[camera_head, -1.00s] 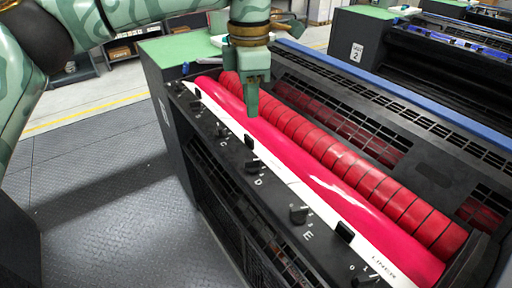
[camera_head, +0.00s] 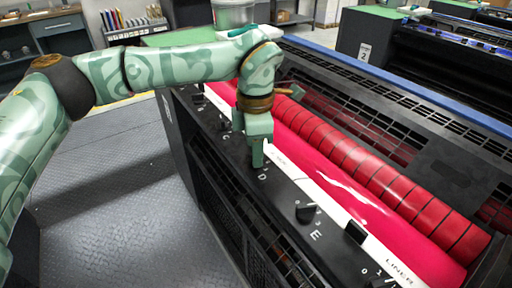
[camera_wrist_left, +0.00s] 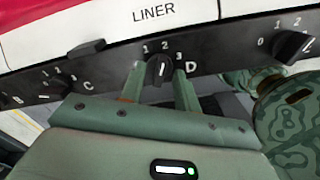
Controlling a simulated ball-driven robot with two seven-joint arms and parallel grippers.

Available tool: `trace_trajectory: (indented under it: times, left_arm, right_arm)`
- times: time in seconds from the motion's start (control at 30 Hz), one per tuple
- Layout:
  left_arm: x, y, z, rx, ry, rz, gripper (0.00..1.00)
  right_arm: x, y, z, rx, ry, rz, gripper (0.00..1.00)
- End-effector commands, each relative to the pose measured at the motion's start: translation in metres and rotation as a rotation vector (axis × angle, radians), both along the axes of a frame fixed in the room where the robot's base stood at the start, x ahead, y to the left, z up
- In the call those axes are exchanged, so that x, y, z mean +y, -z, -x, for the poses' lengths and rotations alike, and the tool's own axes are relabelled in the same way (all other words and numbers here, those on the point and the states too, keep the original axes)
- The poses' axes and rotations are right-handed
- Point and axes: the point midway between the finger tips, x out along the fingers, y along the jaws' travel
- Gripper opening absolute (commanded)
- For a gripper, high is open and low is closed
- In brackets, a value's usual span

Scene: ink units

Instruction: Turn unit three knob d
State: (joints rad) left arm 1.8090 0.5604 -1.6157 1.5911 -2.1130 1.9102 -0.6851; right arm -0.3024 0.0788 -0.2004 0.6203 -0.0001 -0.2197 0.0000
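Knob D (camera_wrist_left: 159,68) is a black knob on the dark front panel, beside the letter D, with 1, 2 and 3 above it. Its white mark points up, close to 2. My left gripper (camera_head: 257,158) points down at the panel above the letter D, and hides the knob in the head view. In the left wrist view my left gripper (camera_wrist_left: 160,85) has one finger on each side of knob D, with a narrow gap showing, so it looks open around the knob.
Knob E (camera_head: 305,212) stands nearer on the same panel, and knob C (camera_wrist_left: 54,88) is on the other side. A white LINER strip (camera_head: 318,205) and red rollers (camera_head: 370,175) lie behind the panel. Unit 2 (camera_head: 390,45) stands at the back.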

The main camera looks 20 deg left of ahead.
Motion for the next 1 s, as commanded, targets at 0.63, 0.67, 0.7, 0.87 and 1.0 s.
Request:
trace_trajectory:
  times: [0.63, 0.67, 0.7, 0.87, 1.0]
  left_arm:
    - [0.0, -0.004, 0.0, -0.001, -0.067, 0.0, 0.0]
    - [0.0, -0.004, 0.0, -0.002, -0.082, -0.001, 0.0]
    - [0.0, -0.005, 0.0, -0.002, -0.105, 0.0, 0.0]
    - [0.0, -0.007, 0.0, -0.003, -0.225, 0.0, 0.0]
    - [0.0, -0.008, 0.001, -0.003, -0.354, 0.0, 0.0]
  right_arm:
    - [0.0, -0.01, -0.005, -0.011, 0.0, 0.001, 0.36]
    - [0.0, -0.012, -0.006, -0.013, 0.0, 0.001, 0.36]
    - [-0.001, -0.015, -0.007, -0.016, 0.0, 0.001, 0.36]
    - [-0.001, -0.031, -0.013, -0.03, 0.0, 0.001, 0.36]
    - [-0.001, -0.046, -0.019, -0.043, 0.0, 0.001, 0.36]
